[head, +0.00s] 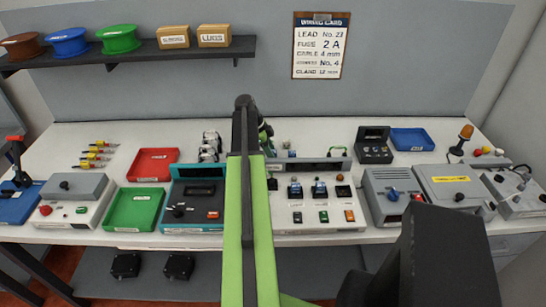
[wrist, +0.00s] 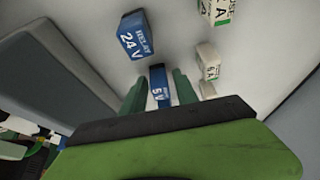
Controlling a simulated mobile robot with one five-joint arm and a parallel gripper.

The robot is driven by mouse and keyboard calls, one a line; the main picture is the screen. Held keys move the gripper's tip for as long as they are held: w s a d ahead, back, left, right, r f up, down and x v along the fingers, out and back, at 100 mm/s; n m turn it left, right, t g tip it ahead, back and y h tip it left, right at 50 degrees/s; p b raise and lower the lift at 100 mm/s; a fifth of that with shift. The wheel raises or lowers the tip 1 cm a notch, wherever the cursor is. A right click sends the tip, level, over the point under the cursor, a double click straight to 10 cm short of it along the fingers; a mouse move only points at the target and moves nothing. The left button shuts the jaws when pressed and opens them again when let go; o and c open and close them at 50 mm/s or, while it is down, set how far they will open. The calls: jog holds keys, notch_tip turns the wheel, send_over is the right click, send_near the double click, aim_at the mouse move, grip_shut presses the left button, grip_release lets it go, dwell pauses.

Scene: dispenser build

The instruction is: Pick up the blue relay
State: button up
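In the wrist view, the two dark green fingers of my gripper (wrist: 160,92) stand apart. A blue block marked 5 V (wrist: 158,78) shows in the gap between them, with space visible on both sides, so it does not look clamped. Whether the fingertips reach around it or stop short, I cannot tell. A second blue block marked 24 V (wrist: 135,36) lies beyond, up and left of the fingers.
White blocks with green lettering (wrist: 207,62) stand in a row right of the fingers. A large grey box (wrist: 60,62) is close on the left. In the head view, a device with blue-topped parts (head: 318,205) is in front, and a black device (head: 373,145) is right.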

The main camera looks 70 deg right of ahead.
grip_shut()
